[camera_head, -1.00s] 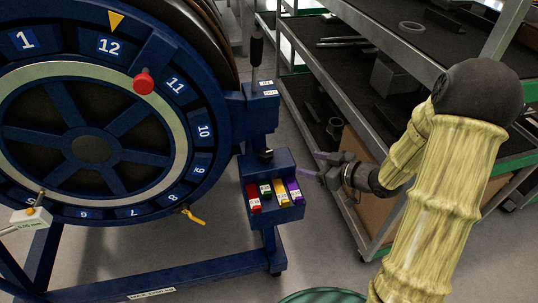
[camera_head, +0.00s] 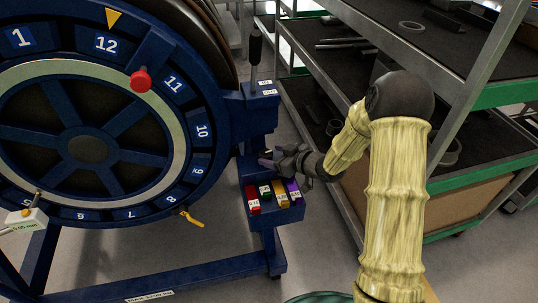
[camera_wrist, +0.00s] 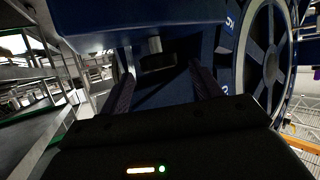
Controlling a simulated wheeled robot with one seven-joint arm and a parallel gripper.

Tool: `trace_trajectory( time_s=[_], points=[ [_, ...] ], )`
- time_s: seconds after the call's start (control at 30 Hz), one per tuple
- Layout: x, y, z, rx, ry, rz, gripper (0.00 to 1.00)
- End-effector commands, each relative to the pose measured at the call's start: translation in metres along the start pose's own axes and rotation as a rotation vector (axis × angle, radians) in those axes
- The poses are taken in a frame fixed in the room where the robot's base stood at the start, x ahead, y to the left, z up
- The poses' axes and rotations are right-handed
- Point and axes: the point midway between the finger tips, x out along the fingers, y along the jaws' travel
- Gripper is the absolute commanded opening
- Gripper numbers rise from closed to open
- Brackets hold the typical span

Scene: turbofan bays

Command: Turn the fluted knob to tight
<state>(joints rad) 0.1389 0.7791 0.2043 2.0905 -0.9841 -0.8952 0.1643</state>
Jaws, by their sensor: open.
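A dark knob (camera_wrist: 158,62) on a short grey shaft shows in the wrist view, against the blue stand; its flutes are too dark to make out. I take it for the fluted knob. My gripper (camera_wrist: 161,76) is open, with one finger on each side of the knob's line and a gap between. I cannot tell whether the fingertips reach around it. In the head view my gripper (camera_head: 268,160) is at the blue post, just above the small tray, and hides the knob there.
The blue wheel (camera_head: 177,165) with numbered plates and a red knob (camera_head: 141,81) stands at left. The tray (camera_head: 284,217) holds several coloured tagged pieces. A black-handled lever (camera_head: 255,46) rises above the post. A metal shelf rack (camera_head: 462,95) stands close at right.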

Motion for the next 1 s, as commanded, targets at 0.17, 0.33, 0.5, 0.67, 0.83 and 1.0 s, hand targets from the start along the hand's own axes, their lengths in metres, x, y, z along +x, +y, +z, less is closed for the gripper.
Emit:
trace_trajectory(
  time_s=[0.17, 0.33, 0.5, 0.67, 0.83, 1.0],
  points=[
    [0.021, 0.0, 0.0, 0.0, 0.001, -0.001, 0.64],
    [0.025, 0.001, 0.001, 0.001, 0.0, 0.002, 0.64],
    [0.024, 0.002, 0.001, 0.002, 0.0, 0.004, 0.64],
    [0.023, 0.002, 0.001, 0.002, 0.0, 0.004, 0.33],
    [0.023, 0.002, 0.001, 0.001, 0.0, 0.004, 0.2],
    [0.024, 0.002, 0.001, 0.004, 0.0, 0.013, 0.2]
  ],
)
